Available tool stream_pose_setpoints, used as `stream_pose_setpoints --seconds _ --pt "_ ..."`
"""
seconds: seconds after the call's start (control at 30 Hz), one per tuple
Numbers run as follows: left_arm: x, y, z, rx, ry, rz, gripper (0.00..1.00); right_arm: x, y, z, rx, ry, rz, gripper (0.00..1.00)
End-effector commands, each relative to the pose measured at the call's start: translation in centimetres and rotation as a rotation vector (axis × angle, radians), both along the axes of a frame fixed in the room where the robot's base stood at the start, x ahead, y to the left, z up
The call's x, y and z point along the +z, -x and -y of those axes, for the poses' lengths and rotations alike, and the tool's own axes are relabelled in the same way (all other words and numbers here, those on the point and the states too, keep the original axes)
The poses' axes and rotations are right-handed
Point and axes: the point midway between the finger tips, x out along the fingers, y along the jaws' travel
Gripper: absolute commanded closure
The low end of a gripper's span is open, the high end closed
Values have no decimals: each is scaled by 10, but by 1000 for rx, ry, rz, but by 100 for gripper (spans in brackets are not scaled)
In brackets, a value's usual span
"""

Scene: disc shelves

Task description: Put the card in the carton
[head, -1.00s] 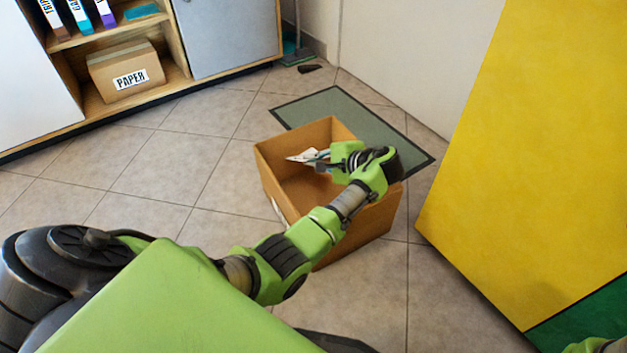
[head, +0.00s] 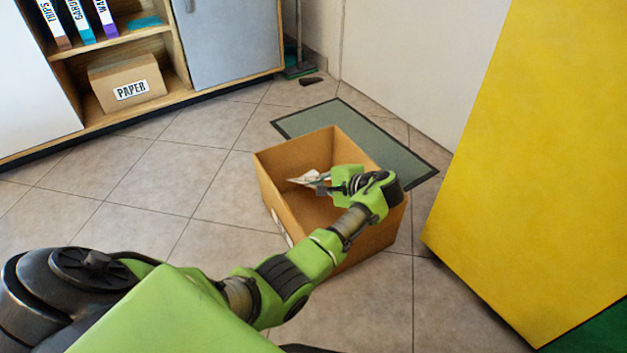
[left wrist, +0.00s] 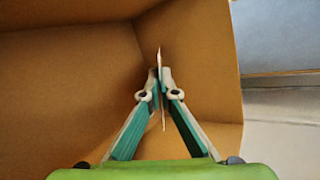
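The carton (head: 276,192) is an open brown box on the tiled floor, in the middle of the head view. My left gripper (head: 314,182) reaches over the carton's opening from the right side. In the left wrist view the left gripper (left wrist: 160,92) is shut on a thin card (left wrist: 160,62), seen edge-on between the fingertips. The card also shows as a pale piece at the fingertips in the head view (head: 305,178). Carton walls (left wrist: 70,90) surround the fingertips in the wrist view. My right gripper cannot be made out.
A green-grey mat (head: 385,147) lies behind the carton. A large yellow panel (head: 520,170) stands at the right. A wooden shelf holds a closed box labelled PAPER (head: 125,85) and several binders (head: 80,18). The floor left of the carton is clear.

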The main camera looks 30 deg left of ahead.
Motion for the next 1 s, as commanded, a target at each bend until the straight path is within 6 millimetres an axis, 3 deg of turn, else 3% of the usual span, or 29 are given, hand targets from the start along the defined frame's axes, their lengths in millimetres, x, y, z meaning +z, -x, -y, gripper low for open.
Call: stream_pose_setpoints --seconds 0.2,0.3,0.63,0.8,1.0 --pt "-4 0 0 0 1 1 100 0 0 0 0 0 0 74" --pt "-4 0 0 0 1 1 79 0 0 0 0 0 0 74" --pt "-3 0 0 1 0 1 79 0 0 0 -1 0 0 74" --pt "12 0 1 0 1 3 79 3 0 0 -1 0 -1 74" --pt "37 6 36 -1 3 -1 79 36 -1 0 -1 0 -2 74"
